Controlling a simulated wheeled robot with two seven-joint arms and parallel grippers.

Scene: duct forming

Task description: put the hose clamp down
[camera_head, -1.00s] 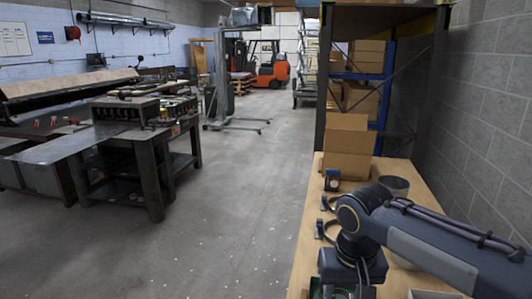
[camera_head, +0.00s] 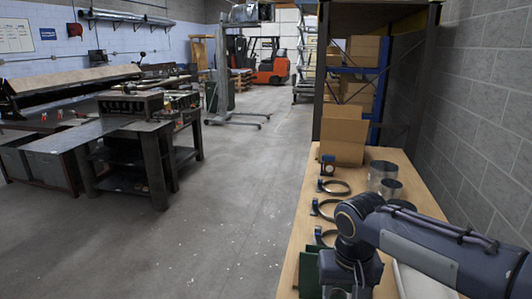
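Three hose clamps, dark rings each with a bluish block at its left, lie along the left side of the wooden table: a far one (camera_head: 335,187), a middle one (camera_head: 326,209) and a near one (camera_head: 325,237) partly hidden by my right arm. My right arm reaches in from the right, and its gripper (camera_head: 345,275) points down at the bottom edge, nearer than the near clamp. Its fingertips are hidden or cut off, so I cannot tell whether it is open or holds anything. My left gripper is not in view.
Metal cylinders (camera_head: 382,176) stand right of the clamps. An open cardboard box (camera_head: 344,139) stands at the table's far end. A green object (camera_head: 308,272) lies beside my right gripper. A block wall (camera_head: 480,110) runs along the right.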

